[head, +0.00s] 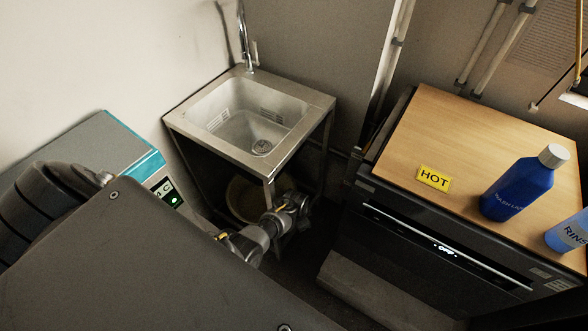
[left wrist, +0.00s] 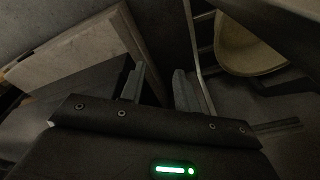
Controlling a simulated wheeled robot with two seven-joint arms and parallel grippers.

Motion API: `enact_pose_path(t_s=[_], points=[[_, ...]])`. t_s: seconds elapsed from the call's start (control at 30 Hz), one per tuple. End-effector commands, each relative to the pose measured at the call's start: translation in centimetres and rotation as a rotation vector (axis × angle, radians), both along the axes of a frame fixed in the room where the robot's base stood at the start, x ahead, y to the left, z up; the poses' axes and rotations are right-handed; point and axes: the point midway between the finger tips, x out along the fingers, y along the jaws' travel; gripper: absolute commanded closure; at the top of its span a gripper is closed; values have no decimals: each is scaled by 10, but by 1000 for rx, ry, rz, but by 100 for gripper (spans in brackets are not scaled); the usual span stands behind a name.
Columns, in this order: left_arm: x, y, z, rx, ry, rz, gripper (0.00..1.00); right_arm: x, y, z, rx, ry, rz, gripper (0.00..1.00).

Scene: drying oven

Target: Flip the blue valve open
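I cannot make out a blue valve in either view. My left gripper (left wrist: 158,78) shows in the left wrist view with its two grey fingers apart and nothing visible between them. In the head view my left arm reaches in toward the floor space in front of the sink, and its fingers are too dark to make out there. My right gripper is not in view.
A steel sink (head: 312,98) stands at the centre back, with a pale bucket (left wrist: 250,48) under it. A teal-edged box (head: 100,142) stands at left. At right, a wooden top (head: 436,122) over a dark oven (head: 437,241) holds blue bottles (head: 520,187) and a HOT sign (head: 433,179).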

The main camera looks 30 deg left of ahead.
Motion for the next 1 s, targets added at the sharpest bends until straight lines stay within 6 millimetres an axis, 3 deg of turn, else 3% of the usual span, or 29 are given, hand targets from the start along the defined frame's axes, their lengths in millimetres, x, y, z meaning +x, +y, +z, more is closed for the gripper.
enact_pose_path(t_s=[0.3,0.73,0.83,0.93,1.0], points=[[-34,2,-27,12,6,39,68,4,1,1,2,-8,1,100],[-40,3,-31,13,8,46,68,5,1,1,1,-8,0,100],[-47,3,-36,14,11,51,68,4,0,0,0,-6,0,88],[-87,5,-61,23,26,83,68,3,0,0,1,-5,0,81],[-136,9,-87,31,37,124,68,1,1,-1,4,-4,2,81]])
